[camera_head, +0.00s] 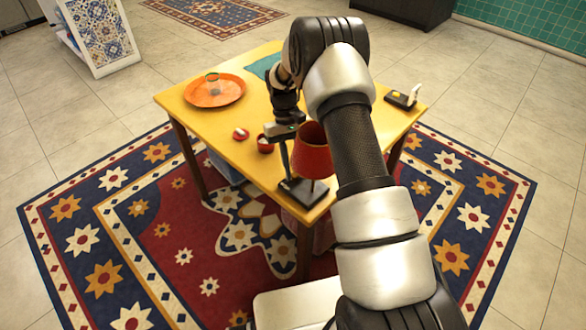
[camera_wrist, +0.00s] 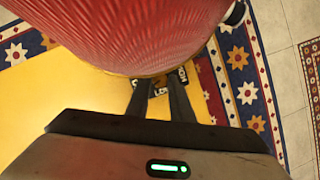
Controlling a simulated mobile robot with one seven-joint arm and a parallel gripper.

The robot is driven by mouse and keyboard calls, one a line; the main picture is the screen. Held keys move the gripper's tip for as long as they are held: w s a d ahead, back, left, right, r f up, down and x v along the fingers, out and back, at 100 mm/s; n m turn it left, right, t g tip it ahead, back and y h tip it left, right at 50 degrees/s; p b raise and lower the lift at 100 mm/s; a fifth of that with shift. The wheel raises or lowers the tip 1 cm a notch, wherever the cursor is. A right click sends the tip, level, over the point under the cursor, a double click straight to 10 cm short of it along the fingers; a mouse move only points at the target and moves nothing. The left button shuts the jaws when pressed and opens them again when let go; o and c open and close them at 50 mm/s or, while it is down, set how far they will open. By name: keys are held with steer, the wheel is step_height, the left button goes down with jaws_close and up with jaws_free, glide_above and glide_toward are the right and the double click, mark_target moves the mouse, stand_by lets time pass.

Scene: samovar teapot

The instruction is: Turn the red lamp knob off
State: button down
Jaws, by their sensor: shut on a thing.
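The lamp with the red shade (camera_head: 313,152) stands on its dark base (camera_head: 303,191) at the table's near corner. In the wrist view the ribbed red shade (camera_wrist: 130,30) fills the top, close in front of my gripper. My gripper (camera_head: 287,178) points down just left of the shade, its fingertips low by the lamp base. In the wrist view the two fingers of my gripper (camera_wrist: 159,82) are a little apart, closed on a small part at the base. That part appears to be the lamp knob, but it is mostly hidden by the fingers and the shade.
The yellow table (camera_head: 225,140) also holds an orange tray (camera_head: 214,90), a small red pot (camera_head: 265,144), a red lid (camera_head: 240,134), a teal cloth (camera_head: 263,66) and a small dark stand with a white piece (camera_head: 402,98). The table's left middle is clear.

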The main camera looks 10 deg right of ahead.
steer(key=shift+d+m+y, duration=0.1)
steer(key=shift+m+y, duration=0.3)
steer(key=shift+m, duration=0.6)
steer(key=c, duration=1.6)
jaws_free()
steer(key=shift+o, duration=0.2)
steer(key=p+v, duration=0.1)
steer(key=v, duration=1.6)
steer(key=shift+r+p, duration=0.3)
steer(key=shift+p, duration=0.05)
